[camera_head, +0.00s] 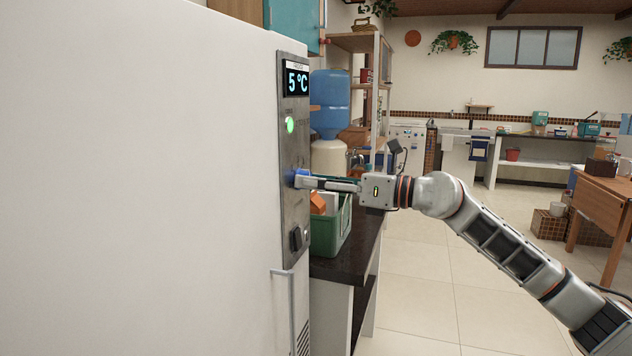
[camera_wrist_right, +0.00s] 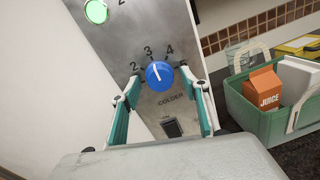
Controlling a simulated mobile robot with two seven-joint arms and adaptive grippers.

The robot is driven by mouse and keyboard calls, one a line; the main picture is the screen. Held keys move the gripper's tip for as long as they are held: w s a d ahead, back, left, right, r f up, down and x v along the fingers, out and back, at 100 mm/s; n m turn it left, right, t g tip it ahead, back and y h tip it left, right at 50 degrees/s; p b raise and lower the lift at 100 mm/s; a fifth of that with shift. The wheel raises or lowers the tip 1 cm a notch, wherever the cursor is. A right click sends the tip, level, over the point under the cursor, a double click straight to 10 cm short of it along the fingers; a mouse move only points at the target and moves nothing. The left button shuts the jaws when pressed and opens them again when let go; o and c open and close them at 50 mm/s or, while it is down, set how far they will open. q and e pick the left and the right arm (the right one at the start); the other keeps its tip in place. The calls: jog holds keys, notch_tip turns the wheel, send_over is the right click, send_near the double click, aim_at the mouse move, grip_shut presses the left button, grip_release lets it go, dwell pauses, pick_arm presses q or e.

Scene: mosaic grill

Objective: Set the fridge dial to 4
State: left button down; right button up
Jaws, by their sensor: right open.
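The fridge (camera_head: 150,180) fills the left of the head view, with a grey control panel (camera_head: 294,150) on its edge. Its display (camera_head: 297,82) reads 5 °C. The blue dial (camera_wrist_right: 159,75) is on this panel, with the numbers 2, 3 and 4 visible around its upper side. Its white pointer line is directed up and slightly left, near the 3. My right gripper (camera_head: 305,181) is at the dial. In the wrist view its open fingers (camera_wrist_right: 159,84) stand on either side of the dial; I cannot tell whether they touch it. My left gripper is not in view.
A green light (camera_head: 290,125) is above the dial and a dark switch (camera_head: 297,239) below it. A green crate (camera_head: 333,230) with a juice carton (camera_wrist_right: 264,90) stands on the dark counter beside the fridge. A blue water bottle (camera_head: 330,100) is behind. Open floor lies to the right.

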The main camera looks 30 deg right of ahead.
jog(key=c, duration=1.1)
pick_arm(q)
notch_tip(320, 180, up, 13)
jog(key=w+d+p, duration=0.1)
jog(key=p, duration=1.2)
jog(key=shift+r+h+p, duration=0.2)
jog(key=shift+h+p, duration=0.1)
pick_arm(e)
jog(key=m, duration=0.8)
jog(key=shift+r+m+g, duration=0.15)
jog(key=shift+m+g, duration=0.15)
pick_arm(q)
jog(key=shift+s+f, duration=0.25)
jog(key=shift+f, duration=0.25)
pick_arm(e)
jog(key=o, duration=1.1)
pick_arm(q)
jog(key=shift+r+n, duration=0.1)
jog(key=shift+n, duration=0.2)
